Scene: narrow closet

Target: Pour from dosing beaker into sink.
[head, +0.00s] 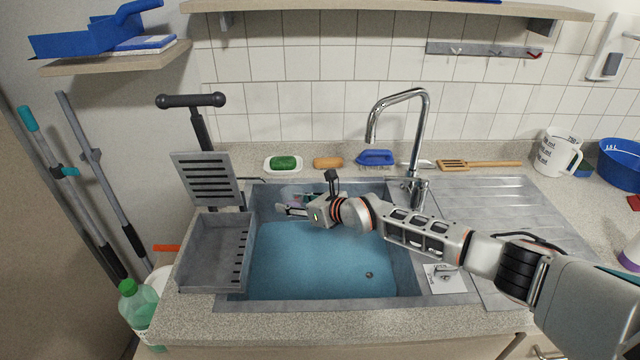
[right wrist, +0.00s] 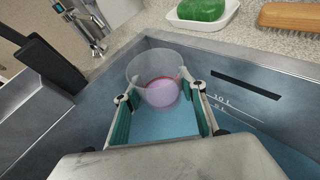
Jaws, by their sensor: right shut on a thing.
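The dosing beaker (right wrist: 150,68) is clear and holds pinkish-purple liquid in its lower part. My right gripper (right wrist: 158,96) is shut on it, with one green-padded finger on each side. In the head view, the right gripper (head: 296,208) is over the back left part of the sink, and the beaker there is small and partly hidden by it. The sink (head: 404,262) holds blue water (head: 310,262). The beaker is above the water near the back wall; I cannot tell its exact tilt. My left gripper is not in view.
A grey tray (head: 205,285) sits at the sink's left edge. A chrome faucet (head: 428,110) stands behind the sink. A green sponge in a dish (head: 284,163), a wooden brush (head: 327,162) and a blue brush (head: 375,157) line the back ledge. A measuring jug (head: 556,153) stands at right.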

